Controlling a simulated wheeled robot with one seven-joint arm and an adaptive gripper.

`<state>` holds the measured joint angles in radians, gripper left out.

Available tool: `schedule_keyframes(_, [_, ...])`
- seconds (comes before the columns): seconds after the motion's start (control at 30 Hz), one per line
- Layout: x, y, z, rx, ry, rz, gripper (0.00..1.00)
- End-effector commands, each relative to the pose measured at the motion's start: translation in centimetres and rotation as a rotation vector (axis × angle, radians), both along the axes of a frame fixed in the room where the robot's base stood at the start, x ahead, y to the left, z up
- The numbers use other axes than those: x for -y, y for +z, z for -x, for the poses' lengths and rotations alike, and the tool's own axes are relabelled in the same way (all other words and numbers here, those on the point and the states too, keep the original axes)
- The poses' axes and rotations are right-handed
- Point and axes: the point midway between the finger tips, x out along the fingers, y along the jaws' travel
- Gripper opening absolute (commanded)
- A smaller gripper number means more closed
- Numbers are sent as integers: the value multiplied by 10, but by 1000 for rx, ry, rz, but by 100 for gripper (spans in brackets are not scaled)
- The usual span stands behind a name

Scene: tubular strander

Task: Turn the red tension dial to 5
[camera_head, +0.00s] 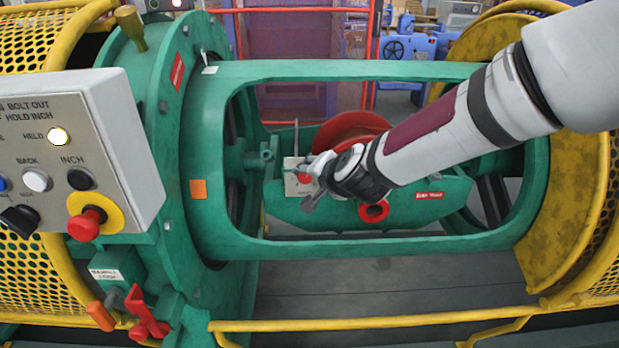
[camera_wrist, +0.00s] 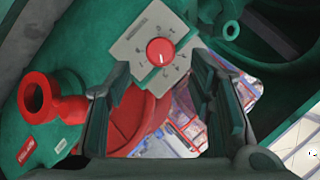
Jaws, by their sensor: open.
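The red tension dial (camera_wrist: 160,51) is a round knob on a pale square plate (camera_wrist: 128,48) with small dark marks around it. A short light line shows on its face, but the numbers are too small to read. In the head view the dial (camera_head: 304,178) shows at the tip of my arm, inside the green frame's opening. My gripper (camera_head: 312,182) is in front of the plate, partly covering it. In the wrist view my gripper (camera_wrist: 160,70) is open, with a finger on either side below the dial. Nothing is between the fingers, and I see no contact with the dial.
A green frame (camera_head: 350,70) surrounds the opening my arm reaches through. A red reel (camera_head: 350,130) is behind my gripper, and a red ring-ended part (camera_head: 374,211) is below it. A control box (camera_head: 110,130) stands at the left, and a yellow rail (camera_head: 380,321) runs along the front.

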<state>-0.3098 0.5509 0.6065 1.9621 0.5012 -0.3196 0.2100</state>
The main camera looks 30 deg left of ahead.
Motion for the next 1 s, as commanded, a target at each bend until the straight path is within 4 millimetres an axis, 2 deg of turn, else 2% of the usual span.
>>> schedule_keyframes(0.1, [16, 14, 12, 1, -2, 1, 48])
schedule_keyframes(0.33, [34, 30, 28, 0, -1, -1, 48])
schedule_keyframes(1.0, [39, 33, 32, -1, 1, 4, 48])
